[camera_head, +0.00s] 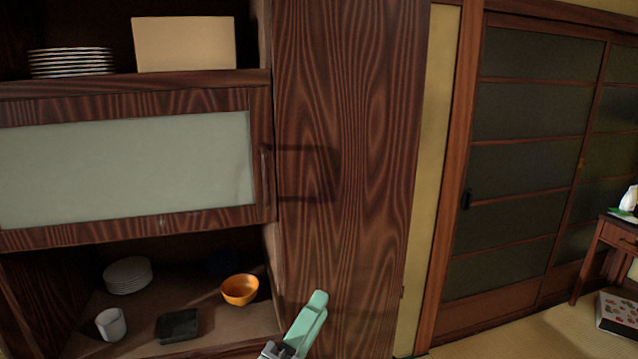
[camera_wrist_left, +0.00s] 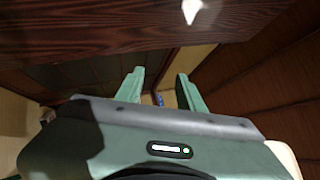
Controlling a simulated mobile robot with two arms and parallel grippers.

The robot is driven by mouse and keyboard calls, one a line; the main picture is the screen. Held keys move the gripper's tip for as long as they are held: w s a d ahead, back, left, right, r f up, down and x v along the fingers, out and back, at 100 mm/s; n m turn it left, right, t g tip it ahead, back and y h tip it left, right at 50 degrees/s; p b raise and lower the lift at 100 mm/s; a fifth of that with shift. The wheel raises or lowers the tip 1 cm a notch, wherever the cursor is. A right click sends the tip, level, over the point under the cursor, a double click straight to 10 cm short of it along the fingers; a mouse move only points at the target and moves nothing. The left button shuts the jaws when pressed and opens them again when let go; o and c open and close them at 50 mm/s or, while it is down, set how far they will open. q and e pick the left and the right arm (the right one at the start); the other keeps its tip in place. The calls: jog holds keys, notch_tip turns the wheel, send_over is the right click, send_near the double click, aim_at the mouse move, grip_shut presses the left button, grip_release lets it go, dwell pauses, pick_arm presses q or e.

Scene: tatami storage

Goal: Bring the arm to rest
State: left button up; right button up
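My left gripper (camera_head: 314,304) shows as pale green fingers at the bottom middle of the head view, in front of the tall dark wood panel (camera_head: 350,150). In the left wrist view its two fingers (camera_wrist_left: 158,86) stand apart with nothing held between them. A small blue spot shows far off through the gap; I cannot tell what it is. The rest of the left arm is mostly out of the head view. My right gripper is not in view.
The cabinet's lower shelf holds an orange bowl (camera_head: 240,289), a white cup (camera_head: 111,324), a dark square dish (camera_head: 177,326) and stacked plates (camera_head: 127,275). Above is a frosted-panel door (camera_head: 125,170). A small table (camera_head: 615,235) stands at right. Tatami floor (camera_head: 540,335) is open at lower right.

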pick_arm(q)
jog(key=s+a+f+n+g+y, duration=0.3)
jog(key=a+f+n+y, duration=0.3)
jog(key=a+f+n, duration=0.3)
jog(key=s+a+f+n+g+y, duration=0.25)
jog(key=a+f+n+y, duration=0.35)
jog(key=f+n, duration=0.4)
jog(key=s+a+f+n+g, duration=0.25)
jog(key=s+f+g, duration=0.3)
jog(key=s, duration=0.45)
jog(key=s+a+f+n+g, duration=0.2)
jog(key=s+f+n+g, duration=0.15)
jog(key=s+f, duration=0.5)
notch_tip(320, 180, down, 24)
jog(key=s+g, duration=0.2)
jog(key=s, duration=0.1)
jog(key=s+a+f+g, duration=0.1)
jog(key=s+a+f, duration=0.2)
jog(key=s+f, duration=1.3)
jog(key=shift+s+f+m+h, duration=0.25)
jog(key=shift+m+h, duration=0.05)
jog(key=shift+m, duration=0.1)
